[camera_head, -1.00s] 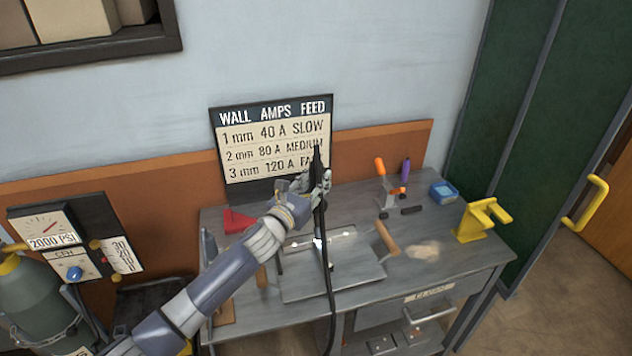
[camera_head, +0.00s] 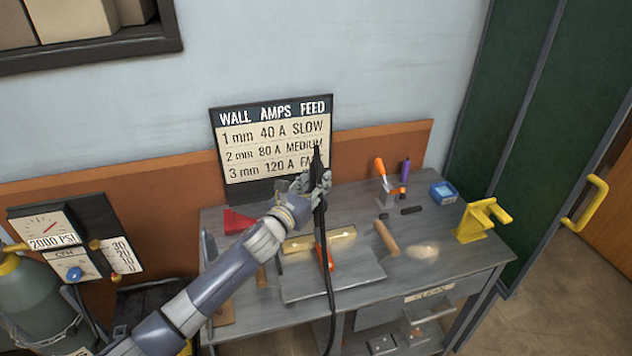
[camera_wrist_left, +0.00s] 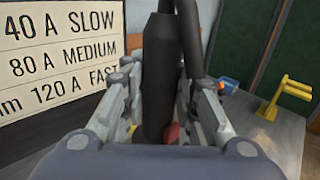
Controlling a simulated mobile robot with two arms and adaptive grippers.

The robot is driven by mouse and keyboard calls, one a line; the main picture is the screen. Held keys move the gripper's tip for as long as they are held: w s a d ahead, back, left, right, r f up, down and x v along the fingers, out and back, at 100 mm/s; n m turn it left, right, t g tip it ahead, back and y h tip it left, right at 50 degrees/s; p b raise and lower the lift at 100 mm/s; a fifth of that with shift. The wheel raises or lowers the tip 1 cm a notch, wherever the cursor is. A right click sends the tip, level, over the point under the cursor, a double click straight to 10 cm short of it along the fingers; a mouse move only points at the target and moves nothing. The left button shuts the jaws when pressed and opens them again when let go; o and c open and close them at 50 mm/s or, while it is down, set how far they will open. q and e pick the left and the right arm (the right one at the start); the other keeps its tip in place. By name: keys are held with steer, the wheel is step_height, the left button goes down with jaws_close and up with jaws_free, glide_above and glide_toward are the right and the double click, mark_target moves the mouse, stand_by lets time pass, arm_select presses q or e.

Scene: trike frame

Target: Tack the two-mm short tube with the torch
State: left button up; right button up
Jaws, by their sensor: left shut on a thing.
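My left gripper (camera_head: 312,190) is shut on the black torch (camera_head: 318,160), above the workbench in front of the chart. In the left wrist view the dark torch body (camera_wrist_left: 160,75) stands between the gripper's fingers (camera_wrist_left: 160,112). Its cable hangs down across the bench. Below, a brass-coloured strip (camera_head: 300,243) lies on the grey plate (camera_head: 350,279), with an orange-red piece (camera_head: 329,262) beside it, partly behind the cable. I cannot tell which piece is the two-mm short tube. My right gripper is out of view.
The wall chart (camera_head: 270,140) lists 2 mm, 80 A, MEDIUM. A brown cylinder (camera_head: 386,237), an orange-handled tool (camera_head: 380,168), a blue box (camera_head: 443,192) and a yellow stand (camera_head: 480,220) are on the right. A red wedge (camera_head: 237,221) and a gauge panel (camera_head: 75,245) are left.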

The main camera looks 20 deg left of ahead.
mark_target(316, 161)
arm_select(q)
steer(key=shift+r+p, duration=3.2)
steer(key=shift+r, duration=0.4)
steer(key=shift+w, duration=0.1)
